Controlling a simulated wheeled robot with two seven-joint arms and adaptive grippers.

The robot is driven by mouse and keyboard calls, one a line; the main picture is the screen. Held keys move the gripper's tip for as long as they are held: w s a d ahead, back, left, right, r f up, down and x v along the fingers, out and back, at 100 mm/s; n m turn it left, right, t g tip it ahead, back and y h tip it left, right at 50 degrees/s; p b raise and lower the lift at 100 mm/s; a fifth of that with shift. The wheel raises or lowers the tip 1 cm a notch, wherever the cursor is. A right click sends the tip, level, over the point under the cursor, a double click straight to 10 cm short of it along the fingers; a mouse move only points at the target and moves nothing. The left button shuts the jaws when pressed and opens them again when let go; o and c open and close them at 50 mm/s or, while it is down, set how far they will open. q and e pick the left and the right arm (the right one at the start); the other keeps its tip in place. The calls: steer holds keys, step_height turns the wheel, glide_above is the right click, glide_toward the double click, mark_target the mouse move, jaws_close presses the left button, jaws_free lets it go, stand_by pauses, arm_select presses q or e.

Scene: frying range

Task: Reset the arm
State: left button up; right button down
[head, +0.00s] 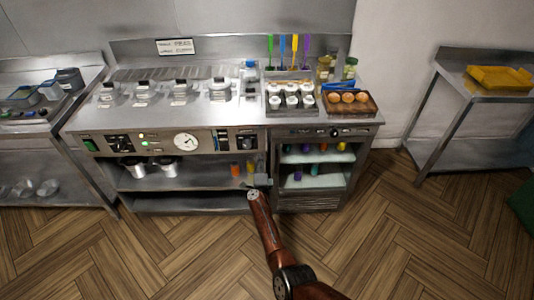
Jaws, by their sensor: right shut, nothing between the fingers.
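My right arm (267,229) reaches up from the bottom of the head view, just right of the middle. It is reddish brown with dark joints. My right gripper (262,185) is at its far end, small and dark, in front of the lower shelf of the frying range (190,203). It is shut and holds nothing that I can see. Its fingers are hard to make out against the range. My left gripper does not show.
The range top carries several lidded fryers (180,92), a rack of white-topped jars (290,97) and a brown tray (351,109) of round items. A steel side table (455,97) with a yellow tray (499,79) stands at right. The wooden floor (150,257) in front is clear.

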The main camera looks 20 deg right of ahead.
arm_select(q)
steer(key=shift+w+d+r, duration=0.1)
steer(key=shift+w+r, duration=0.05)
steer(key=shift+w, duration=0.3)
arm_select(e)
steer(key=shift+s+a+f, duration=0.15)
steer(key=shift+s+a, duration=0.25)
steer(key=shift+a, duration=0.4)
